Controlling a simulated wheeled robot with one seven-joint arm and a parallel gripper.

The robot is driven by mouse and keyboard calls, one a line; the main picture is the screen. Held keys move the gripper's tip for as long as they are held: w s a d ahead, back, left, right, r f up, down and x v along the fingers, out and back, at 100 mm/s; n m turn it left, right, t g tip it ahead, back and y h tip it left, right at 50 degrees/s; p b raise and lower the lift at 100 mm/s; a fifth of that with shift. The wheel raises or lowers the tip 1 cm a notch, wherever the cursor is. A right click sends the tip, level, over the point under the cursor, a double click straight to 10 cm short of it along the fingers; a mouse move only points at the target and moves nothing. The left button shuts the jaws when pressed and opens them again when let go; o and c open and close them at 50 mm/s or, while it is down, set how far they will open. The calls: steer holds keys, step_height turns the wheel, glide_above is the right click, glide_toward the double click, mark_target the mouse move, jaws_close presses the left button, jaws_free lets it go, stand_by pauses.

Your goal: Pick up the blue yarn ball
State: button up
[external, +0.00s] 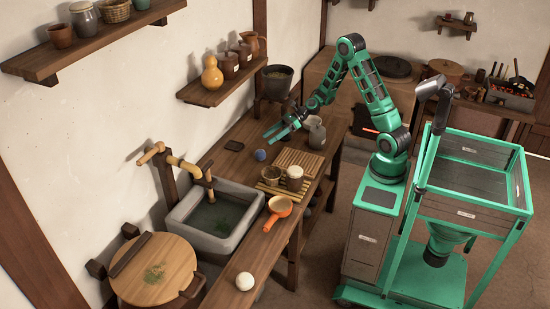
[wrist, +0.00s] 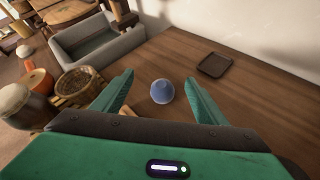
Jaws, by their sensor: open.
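The blue yarn ball (external: 260,155) lies on the wooden counter between the stone sink and my gripper. In the wrist view the ball (wrist: 162,91) sits on the bare wood, seen between my two green fingers and beyond them. My gripper (external: 274,132) is open and empty above the counter, on the far side of the ball in the external view. The fingers do not appear to touch the ball; how far above it they are is hard to tell.
A dark square tray (external: 234,145) lies near the wall. A slatted wooden rack (external: 299,162), a small basket (external: 271,175), a lidded jar (external: 294,178) and an orange pan (external: 279,206) stand close by. The stone sink (external: 184,222) is beyond. Counter around the ball is clear.

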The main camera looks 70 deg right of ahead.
mark_target(263, 152)
steer(key=shift+f, duration=3.15)
steer(key=x, duration=0.5)
steer(key=shift+r, duration=0.1)
steer(key=c, duration=1.1)
